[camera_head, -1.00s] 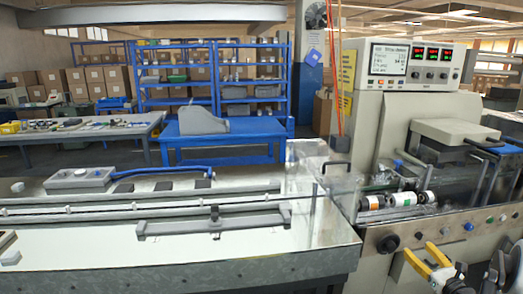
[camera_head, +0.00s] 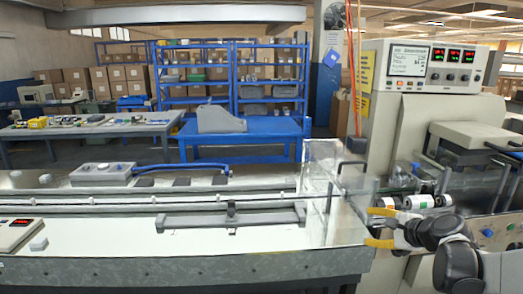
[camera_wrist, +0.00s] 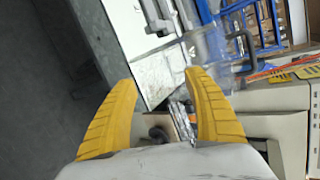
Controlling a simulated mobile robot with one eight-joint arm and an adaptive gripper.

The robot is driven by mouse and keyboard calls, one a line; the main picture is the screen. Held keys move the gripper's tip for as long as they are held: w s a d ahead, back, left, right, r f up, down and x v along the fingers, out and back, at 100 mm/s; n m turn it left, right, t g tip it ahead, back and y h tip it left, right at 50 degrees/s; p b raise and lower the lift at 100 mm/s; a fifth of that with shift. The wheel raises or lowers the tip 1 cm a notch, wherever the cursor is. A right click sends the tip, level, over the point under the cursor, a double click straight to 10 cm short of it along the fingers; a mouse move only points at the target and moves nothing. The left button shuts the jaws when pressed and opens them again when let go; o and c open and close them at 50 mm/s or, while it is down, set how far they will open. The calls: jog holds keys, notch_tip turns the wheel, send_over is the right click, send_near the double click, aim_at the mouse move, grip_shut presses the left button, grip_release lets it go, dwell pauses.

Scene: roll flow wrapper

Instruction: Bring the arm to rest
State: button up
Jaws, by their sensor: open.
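My gripper (camera_head: 372,227) is at the lower right of the head view, in front of the wrapping machine's front panel. Its two yellow fingers point left. They also show in the wrist view (camera_wrist: 163,100), spread apart with nothing between them. Beyond the fingertips in the wrist view are the machine's pale edge and the clear guard. My grey and black arm comes in from the right edge of the head view.
The wrapping machine (camera_head: 410,120) with its display panel stands at right. Small rolls (camera_head: 418,202) lie in it, behind my gripper. A clear guard (camera_head: 335,190) stands at the end of the conveyor table (camera_head: 120,240). Blue shelves (camera_head: 235,75) stand behind.

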jog(key=s+a+r+n+g, duration=0.2)
jog(key=s+a+n, duration=0.3)
jog(key=s+a, duration=0.2)
jog(key=s+a+f+n+g+h, duration=0.1)
jog(key=s+a+n, duration=0.2)
jog(key=s+n, duration=0.3)
jog(key=s+a+f+n+g+h, duration=0.1)
jog(key=s+n, duration=0.6)
jog(key=s, duration=0.9)
jog(key=shift+a+h, duration=0.8)
jog(key=shift+a, duration=0.45)
